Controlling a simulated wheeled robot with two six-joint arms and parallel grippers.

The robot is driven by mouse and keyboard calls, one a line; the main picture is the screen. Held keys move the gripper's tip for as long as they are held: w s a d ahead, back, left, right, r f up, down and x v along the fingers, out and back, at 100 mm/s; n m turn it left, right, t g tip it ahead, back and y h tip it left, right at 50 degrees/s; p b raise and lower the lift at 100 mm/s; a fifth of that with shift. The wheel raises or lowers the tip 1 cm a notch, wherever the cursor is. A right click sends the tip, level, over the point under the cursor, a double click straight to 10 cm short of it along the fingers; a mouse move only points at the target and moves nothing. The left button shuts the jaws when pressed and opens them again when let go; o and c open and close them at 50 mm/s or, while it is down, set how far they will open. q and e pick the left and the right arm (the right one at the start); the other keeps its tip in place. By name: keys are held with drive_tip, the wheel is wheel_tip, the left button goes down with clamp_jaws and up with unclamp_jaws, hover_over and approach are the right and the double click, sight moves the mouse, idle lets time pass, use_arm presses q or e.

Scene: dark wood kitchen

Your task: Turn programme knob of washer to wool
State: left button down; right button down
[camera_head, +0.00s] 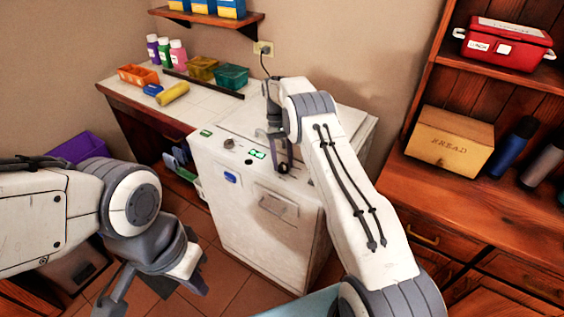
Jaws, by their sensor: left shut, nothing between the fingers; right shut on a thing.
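The white washer (240,190) stands in the middle of the head view, with a control panel along its top front edge. The programme knob (283,169) is a small dark round knob on the panel, right of the lit green display (257,154). My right gripper (283,158) reaches down to it from above and is shut on it. The fingers and arm partly hide the knob, and I cannot read its marks or setting. My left gripper (150,287) is shut and empty, low at the left over the floor, apart from the washer.
A wooden cabinet holds a bread box (451,140) and bottles at the right. A purple bin (78,148) stands at the left. Floor shows in front.

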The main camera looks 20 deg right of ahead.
drive_tip(key=shift+m+y, duration=0.6)
drive_tip(key=shift+m, duration=1.1)
drive_tip(key=shift+d, duration=0.1)
drive_tip(key=shift+c, duration=1.8)
unclamp_jaws()
